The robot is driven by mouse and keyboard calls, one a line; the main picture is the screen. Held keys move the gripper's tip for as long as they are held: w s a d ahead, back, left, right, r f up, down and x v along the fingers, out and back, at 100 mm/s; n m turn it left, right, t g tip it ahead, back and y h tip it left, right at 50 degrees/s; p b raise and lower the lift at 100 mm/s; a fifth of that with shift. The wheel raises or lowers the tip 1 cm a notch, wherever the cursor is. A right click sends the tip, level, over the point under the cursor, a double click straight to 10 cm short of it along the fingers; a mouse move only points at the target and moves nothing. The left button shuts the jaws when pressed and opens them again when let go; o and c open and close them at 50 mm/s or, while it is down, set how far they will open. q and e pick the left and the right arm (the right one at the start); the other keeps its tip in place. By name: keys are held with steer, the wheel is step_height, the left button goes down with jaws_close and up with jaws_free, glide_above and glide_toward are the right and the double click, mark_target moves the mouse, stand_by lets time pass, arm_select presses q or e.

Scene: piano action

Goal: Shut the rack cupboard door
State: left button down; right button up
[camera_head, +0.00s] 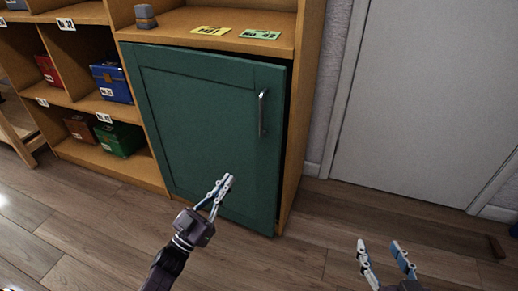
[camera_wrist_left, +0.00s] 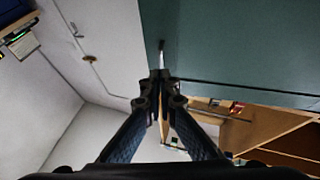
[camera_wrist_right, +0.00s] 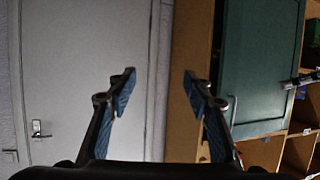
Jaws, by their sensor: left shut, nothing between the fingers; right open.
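The rack cupboard door (camera_head: 205,120) is a dark green panel with a metal handle (camera_head: 262,112) near its right edge. It stands slightly ajar, with a narrow dark gap along its right side. It also shows in the left wrist view (camera_wrist_left: 245,45) and the right wrist view (camera_wrist_right: 260,65). My left gripper (camera_head: 227,179) is shut and empty, in front of the lower part of the door; I cannot tell whether it touches. My right gripper (camera_head: 380,246) is open and empty, low on the right, away from the door.
The wooden rack (camera_head: 292,150) frames the door. Open shelves on the left hold a blue box (camera_head: 111,82), a green box (camera_head: 119,139) and a red box (camera_head: 47,69). Yellow (camera_head: 211,30) and green cards lie on top. A pale room door (camera_head: 425,100) is at right. The floor in front is clear.

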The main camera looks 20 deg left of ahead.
arm_select(q)
steer(key=b+x, duration=0.2)
steer(key=x, duration=1.1)
steer(key=shift+w, duration=0.25)
arm_select(e)
step_height(320, 180, up, 10)
steer(key=w+a+t+y, duration=0.1)
steer(key=w+a+t, duration=0.1)
steer(key=t, duration=0.3)
steer(key=shift+y, duration=0.4)
arm_select(q)
steer(key=shift+d+r, duration=0.1)
